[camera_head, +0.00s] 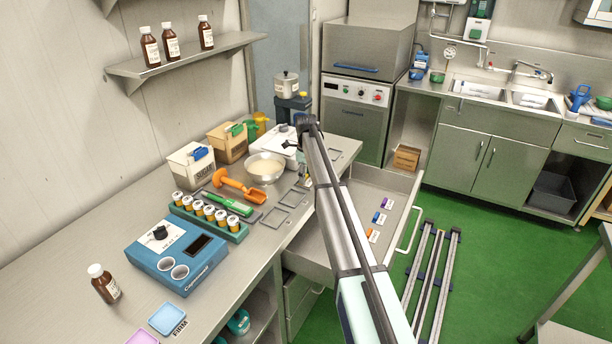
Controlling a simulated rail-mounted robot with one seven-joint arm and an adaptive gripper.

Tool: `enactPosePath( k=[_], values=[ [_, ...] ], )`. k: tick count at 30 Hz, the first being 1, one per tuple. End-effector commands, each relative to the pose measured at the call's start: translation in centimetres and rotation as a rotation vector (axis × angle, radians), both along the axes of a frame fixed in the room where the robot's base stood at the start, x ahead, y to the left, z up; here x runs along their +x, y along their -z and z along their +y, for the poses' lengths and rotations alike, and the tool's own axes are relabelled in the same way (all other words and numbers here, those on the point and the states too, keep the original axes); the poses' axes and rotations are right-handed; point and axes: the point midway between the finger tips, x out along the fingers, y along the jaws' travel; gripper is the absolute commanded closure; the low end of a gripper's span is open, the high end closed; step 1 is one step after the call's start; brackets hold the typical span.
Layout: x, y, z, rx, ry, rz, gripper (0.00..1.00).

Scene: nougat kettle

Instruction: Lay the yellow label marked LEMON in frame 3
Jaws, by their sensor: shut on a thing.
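My gripper (301,149) is the dark end of my arm, over the bench beside the white scale; my arm largely covers it. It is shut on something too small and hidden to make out. No yellow label marked LEMON can be made out. Several thin grey square frames lie along the front of the bench, among them a near one (263,217) and another behind it (302,198). Their numbers are not readable, so I cannot tell which is frame 3. The open drawer (334,254) holds a purple label (388,203), a blue label (379,218) and an orange label (373,236).
A blue device (160,263) stands nearer. The drawer sticks out over the green floor.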

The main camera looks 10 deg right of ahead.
Motion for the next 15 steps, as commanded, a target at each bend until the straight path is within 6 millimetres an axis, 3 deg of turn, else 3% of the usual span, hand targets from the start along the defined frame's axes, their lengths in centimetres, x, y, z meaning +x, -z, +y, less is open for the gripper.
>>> enactPosePath(
  k=[6, 7, 9, 15],
  values=[
    [0.0, -0.01, 0.0, 0.0, 0.0, 0.0, 0.67],
    [0.0, -0.01, 0.0, 0.0, 0.0, 0.0, 0.38],
    [0.0, -0.01, 0.0, 0.0, 0.0, 0.0, 0.2],
    [0.0, -0.01, 0.0, 0.0, 0.0, 0.0, 0.2]
  ],
)
